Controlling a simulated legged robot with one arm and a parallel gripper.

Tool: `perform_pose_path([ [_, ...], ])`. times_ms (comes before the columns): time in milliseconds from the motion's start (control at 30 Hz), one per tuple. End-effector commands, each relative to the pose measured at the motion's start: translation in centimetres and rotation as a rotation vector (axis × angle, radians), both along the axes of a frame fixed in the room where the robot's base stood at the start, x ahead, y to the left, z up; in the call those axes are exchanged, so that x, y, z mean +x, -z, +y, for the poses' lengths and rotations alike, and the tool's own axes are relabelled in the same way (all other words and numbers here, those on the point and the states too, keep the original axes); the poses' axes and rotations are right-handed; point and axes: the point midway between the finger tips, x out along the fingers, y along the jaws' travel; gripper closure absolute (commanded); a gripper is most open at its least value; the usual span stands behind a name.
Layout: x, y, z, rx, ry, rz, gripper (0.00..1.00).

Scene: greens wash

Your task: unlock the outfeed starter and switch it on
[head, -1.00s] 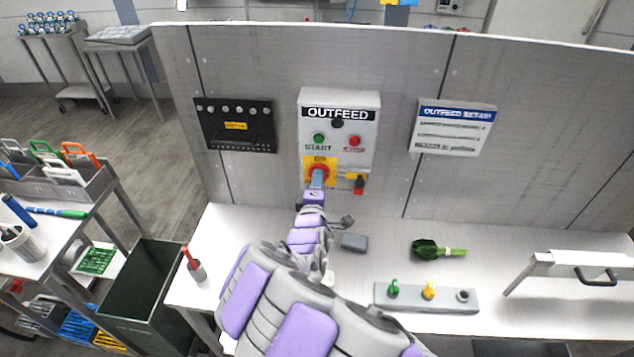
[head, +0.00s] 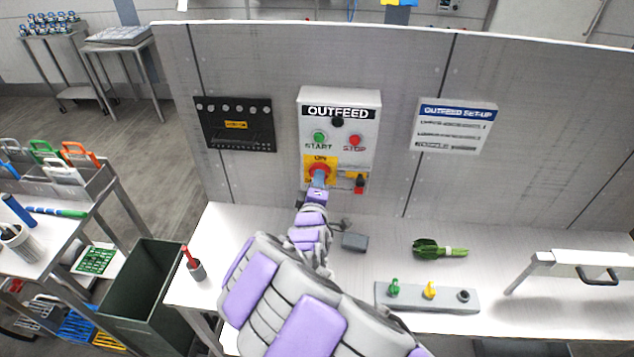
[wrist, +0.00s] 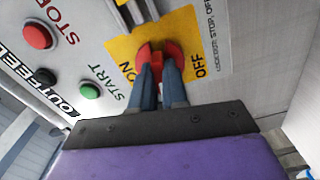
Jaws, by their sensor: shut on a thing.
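The outfeed starter (head: 340,110) is a grey box on the wall panel, with a green START button (head: 320,137), a red STOP button (head: 355,140) and a yellow plate below. My gripper (head: 318,178) is at the red rotary switch (head: 318,167) on that plate. In the wrist view its two blue-grey fingers are shut on the red switch handle (wrist: 157,66), between the ON and OFF marks. A small red and black padlock-like piece (head: 360,184) hangs by a yellow tab at the box's lower right. Whether it is locked is too small to tell.
A bench (head: 235,225) runs below the panel. On it are a grey block (head: 355,242), a green brush-like item (head: 427,249), and a grey holder (head: 405,298) with green and yellow pieces. A black board (head: 235,142) and a set-up sign (head: 453,141) flank the starter.

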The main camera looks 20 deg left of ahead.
Motion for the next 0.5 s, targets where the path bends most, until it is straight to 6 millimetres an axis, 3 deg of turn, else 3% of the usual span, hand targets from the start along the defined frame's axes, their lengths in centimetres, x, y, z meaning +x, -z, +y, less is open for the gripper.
perform_pose_path([
  [500, -0.09, 0.91, -0.11, 0.465, 0.005, 0.127, 1.0],
])
